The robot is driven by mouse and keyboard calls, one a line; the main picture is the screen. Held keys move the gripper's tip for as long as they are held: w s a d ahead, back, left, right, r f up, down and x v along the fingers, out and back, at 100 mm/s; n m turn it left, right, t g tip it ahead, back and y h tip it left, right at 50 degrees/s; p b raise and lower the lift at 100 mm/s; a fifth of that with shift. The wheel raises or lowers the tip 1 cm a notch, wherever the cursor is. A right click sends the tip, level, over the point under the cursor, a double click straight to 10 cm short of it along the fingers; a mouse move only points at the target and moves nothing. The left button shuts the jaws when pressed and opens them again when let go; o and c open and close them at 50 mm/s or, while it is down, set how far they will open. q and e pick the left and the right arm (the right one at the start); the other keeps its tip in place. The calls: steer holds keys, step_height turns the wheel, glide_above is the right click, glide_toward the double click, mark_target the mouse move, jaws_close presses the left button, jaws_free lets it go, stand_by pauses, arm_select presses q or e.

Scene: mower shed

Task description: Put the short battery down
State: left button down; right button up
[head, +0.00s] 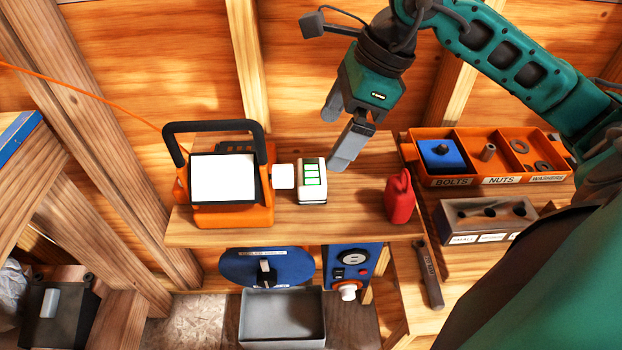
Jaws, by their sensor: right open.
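A short white block with a dark edge and green bars, which looks like the short battery (312,181), stands on the wooden shelf (235,233). It is just right of the orange device and a small white block. My right gripper (333,140) is open and empty. Its jaws are above and slightly right of the battery, with one fingertip close to the battery's back right side. I cannot tell whether that finger touches it. My left gripper is not in view.
An orange device (266,205) with a black handle and white screen stands left. A red can (399,197) stands right on the shelf. An orange sorting tray (482,183), a grey holed block (487,217) and a wrench (430,275) lie farther right. A grey bin (282,333) is below.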

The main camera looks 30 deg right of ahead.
mark_target(313, 171)
steer(key=x, duration=0.8)
steer(key=shift+f, duration=0.3)
steer(key=c, duration=1.4)
steer(key=shift+r, duration=0.15)
